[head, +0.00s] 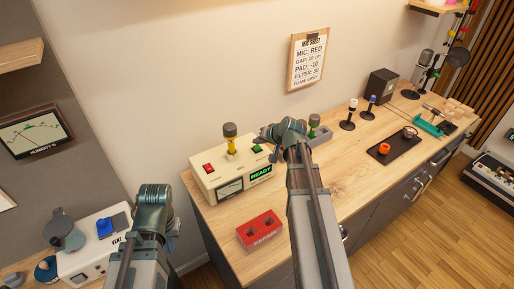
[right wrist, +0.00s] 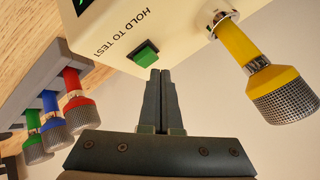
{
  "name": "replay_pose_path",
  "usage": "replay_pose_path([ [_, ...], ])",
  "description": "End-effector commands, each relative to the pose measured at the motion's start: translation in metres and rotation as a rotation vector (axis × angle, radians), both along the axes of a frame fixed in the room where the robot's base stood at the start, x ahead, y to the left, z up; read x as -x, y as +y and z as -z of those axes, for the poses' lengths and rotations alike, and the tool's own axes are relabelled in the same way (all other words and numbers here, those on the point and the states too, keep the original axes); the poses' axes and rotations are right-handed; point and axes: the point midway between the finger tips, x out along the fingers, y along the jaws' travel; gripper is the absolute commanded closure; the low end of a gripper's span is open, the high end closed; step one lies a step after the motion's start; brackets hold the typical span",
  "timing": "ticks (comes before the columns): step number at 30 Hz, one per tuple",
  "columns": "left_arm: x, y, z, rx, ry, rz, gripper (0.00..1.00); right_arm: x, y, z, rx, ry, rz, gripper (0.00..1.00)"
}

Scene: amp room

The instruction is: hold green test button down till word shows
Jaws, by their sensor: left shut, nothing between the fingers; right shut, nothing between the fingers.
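The cream tester box (head: 208,182) stands on the wooden counter, with a yellow microphone (head: 231,145) upright in its top. Its display (head: 261,172) shows the green word READY. The green test button (right wrist: 146,54), beside the words HOLD TO TEST, shows in the right wrist view. My right gripper (right wrist: 161,74) is shut and empty, its fingertips close to the button's edge; I cannot tell whether they touch it. In the head view it is at the box's back right, partly hidden by my arm. My left gripper (head: 172,228) is shut and empty, left of the counter.
A grey rack (right wrist: 45,75) holds red, blue and green microphones beside the box. A red REPAIR tray (head: 260,231) stands at the counter's front. A clipboard (head: 309,58) hangs on the wall. A black tray (head: 392,148) lies farther right.

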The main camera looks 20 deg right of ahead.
Motion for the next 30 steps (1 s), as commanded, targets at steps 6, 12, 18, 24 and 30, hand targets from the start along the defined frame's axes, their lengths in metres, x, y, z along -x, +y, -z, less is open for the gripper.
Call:
replay_pose_path([
  [6,0.0,0.0,0.0071,0.0,0.0,0.0,1.0,0.0,0.0,0.0071,0.0,0.0,0.0,1.0],
  [12,0.0,0.0,0.0062,0.0,0.0,0.0,1.0,0.0001,0.0,0.0062,0.0,0.0,0.0,1.0],
  [18,0.0,0.0,0.007,0.0,0.0,0.0,1.0,0.0,0.0,0.0071,0.0,0.0,0.0,1.0],
  [24,0.0,0.0,0.0095,0.0,0.0,0.0,1.0,0.0001,0.0,0.0094,0.0,0.0,0.0,1.0],
  [30,0.0,0.0,0.0118,0.0,0.0,0.0,1.0,0.0,0.0,0.0118,0.0,0.0,0.0,1.0],
])
